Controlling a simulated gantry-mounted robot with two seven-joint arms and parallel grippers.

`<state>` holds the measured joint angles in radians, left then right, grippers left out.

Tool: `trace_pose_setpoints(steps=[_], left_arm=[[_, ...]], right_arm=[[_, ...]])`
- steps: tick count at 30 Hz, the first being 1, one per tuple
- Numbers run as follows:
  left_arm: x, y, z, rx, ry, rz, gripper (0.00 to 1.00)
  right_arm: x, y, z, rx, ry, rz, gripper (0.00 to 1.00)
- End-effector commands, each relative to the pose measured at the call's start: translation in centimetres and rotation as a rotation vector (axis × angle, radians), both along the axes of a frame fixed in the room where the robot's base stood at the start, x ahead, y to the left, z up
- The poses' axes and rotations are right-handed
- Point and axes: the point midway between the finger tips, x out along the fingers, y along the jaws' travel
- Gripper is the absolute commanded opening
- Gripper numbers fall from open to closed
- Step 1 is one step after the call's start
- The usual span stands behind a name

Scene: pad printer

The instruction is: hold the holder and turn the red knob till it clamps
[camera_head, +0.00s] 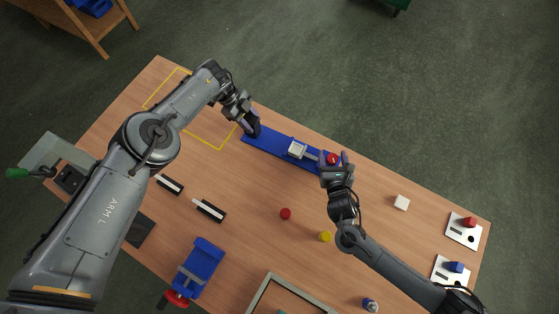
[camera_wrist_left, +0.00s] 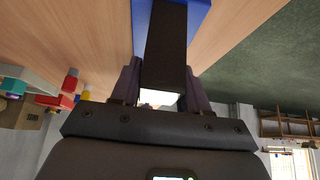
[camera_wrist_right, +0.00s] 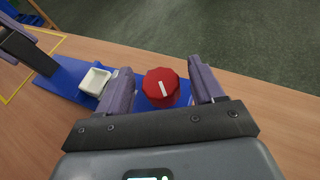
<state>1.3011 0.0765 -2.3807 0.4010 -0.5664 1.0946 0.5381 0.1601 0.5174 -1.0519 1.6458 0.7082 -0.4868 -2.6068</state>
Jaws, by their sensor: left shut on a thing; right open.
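The holder (camera_head: 272,142) is a long blue base lying near the far edge of the table, with a pale block (camera_head: 297,149) in its middle. My left gripper (camera_head: 254,131) is shut on a dark upright part at the holder's left end; this dark part (camera_wrist_left: 165,50) fills the middle of the left wrist view. The red knob (camera_head: 333,158) is at the holder's right end. In the right wrist view the red knob (camera_wrist_right: 161,88) with a white mark stands between the fingers of my right gripper (camera_wrist_right: 160,90). That gripper is open, with gaps visible on both sides of the knob.
A red piece (camera_head: 285,213) and a yellow piece (camera_head: 325,237) lie on the open middle of the table. A white cube (camera_head: 401,202) and two switch plates (camera_head: 463,231) are at right. A blue device (camera_head: 199,268) and a grey-framed tray (camera_head: 262,293) are near the front.

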Motion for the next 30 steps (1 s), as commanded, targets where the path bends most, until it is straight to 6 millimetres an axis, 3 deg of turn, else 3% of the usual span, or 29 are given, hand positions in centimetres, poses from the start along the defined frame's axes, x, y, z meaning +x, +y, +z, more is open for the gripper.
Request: trace_pose_setpoints(steps=[7, 21, 30], left_arm=[[-0.1, -0.1, -0.1, -0.001, 0.002, -0.001, 0.00], [-0.1, -0.1, -0.1, -0.001, 0.002, -0.001, 0.00], [-0.1, -0.1, -0.1, -0.001, 0.002, -0.001, 0.00]], right_arm=[[-2.1, -0.1, 0.7, 0.001, 0.002, 0.002, 0.67], [-9.4, -0.7, 3.7, 0.001, 0.002, 0.001, 0.67], [-11.0, -0.9, 4.5, 0.000, 0.000, 0.000, 0.67]])
